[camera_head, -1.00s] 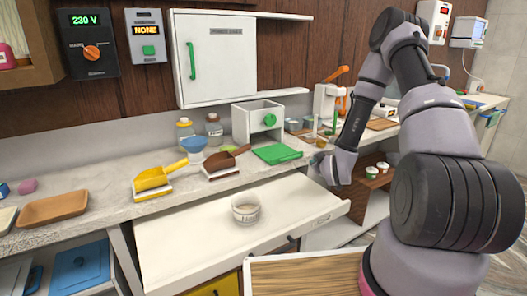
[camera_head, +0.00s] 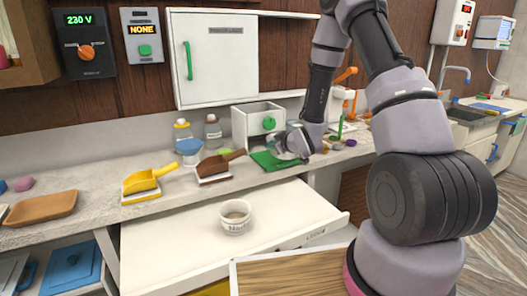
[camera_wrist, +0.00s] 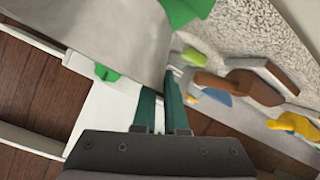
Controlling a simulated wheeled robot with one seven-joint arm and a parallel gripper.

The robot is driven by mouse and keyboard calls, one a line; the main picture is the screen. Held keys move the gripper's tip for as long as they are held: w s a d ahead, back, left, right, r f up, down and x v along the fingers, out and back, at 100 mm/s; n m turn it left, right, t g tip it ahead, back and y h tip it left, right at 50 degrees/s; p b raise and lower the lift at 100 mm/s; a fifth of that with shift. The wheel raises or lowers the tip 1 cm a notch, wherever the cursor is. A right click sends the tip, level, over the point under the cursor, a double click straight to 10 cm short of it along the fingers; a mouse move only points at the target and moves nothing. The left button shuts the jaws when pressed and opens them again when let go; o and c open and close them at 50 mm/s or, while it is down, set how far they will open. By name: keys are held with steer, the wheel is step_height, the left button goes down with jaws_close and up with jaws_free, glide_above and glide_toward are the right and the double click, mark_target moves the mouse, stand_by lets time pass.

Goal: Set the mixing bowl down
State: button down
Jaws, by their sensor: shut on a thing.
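The grey metal mixing bowl (camera_wrist: 115,35) fills the upper left of the wrist view, its rim at the teal fingers of my gripper (camera_wrist: 162,95). My gripper is shut on the bowl's edge. In the head view my gripper (camera_head: 297,142) is above the back counter, by the green board (camera_head: 268,161) and the white box with a green knob (camera_head: 239,124). The bowl is small and mostly hidden by my wrist there. I cannot tell if the bowl touches anything below.
A white labelled pot (camera_head: 236,224) stands on the pulled-out white shelf (camera_head: 165,250). A brown scoop (camera_head: 213,166), a yellow scoop (camera_head: 141,181) and jars (camera_head: 213,131) stand left of my gripper. A brown tray (camera_head: 40,208) lies farther left.

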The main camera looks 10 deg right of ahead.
steer(key=x, duration=0.6)
steer(key=shift+w+f, duration=0.15)
steer(key=shift+f, duration=0.1)
steer(key=x, duration=0.3)
steer(key=shift+f, duration=0.4)
steer(key=c, duration=1)
jaws_free()
steer(key=shift+o, duration=0.2)
